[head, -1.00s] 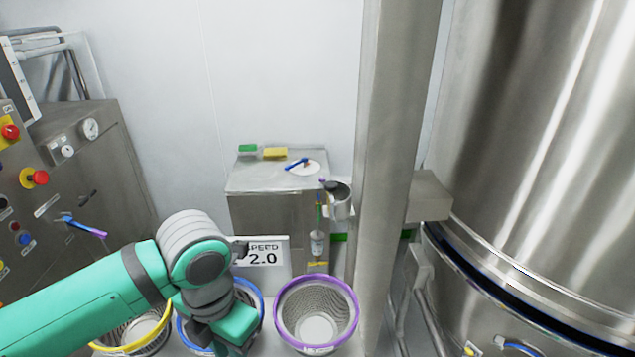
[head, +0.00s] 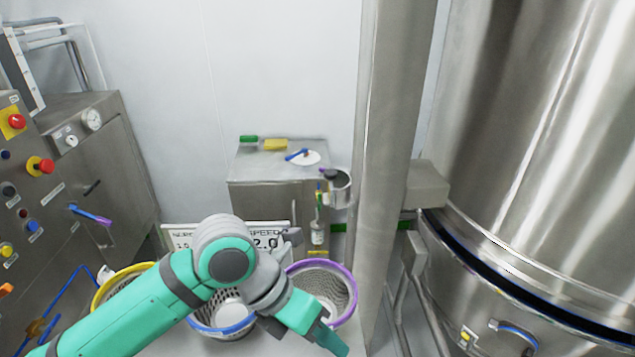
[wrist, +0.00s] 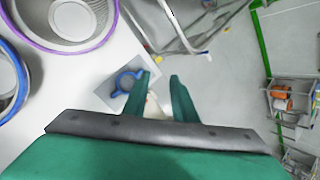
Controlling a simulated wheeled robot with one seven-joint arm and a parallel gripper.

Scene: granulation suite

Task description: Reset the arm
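My teal and grey arm reaches from the lower left in the head view, over the front of the baskets. My gripper (head: 333,340) points down and to the right near the lower edge, past the purple-rimmed basket (head: 349,288). In the wrist view my gripper (wrist: 162,78) has its two teal fingers apart with a gap between them. A small pale patch shows low in the gap, and I cannot tell what it is. No object is clearly held.
Yellow-rimmed (head: 97,297) and blue-rimmed (head: 225,329) baskets stand partly behind my arm. A speed sign (head: 268,238) is behind them. A steel post (head: 388,150) and large vessel (head: 530,130) stand right, a control cabinet (head: 100,150) left. A blue ring-shaped item (wrist: 127,81) lies near the fingers.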

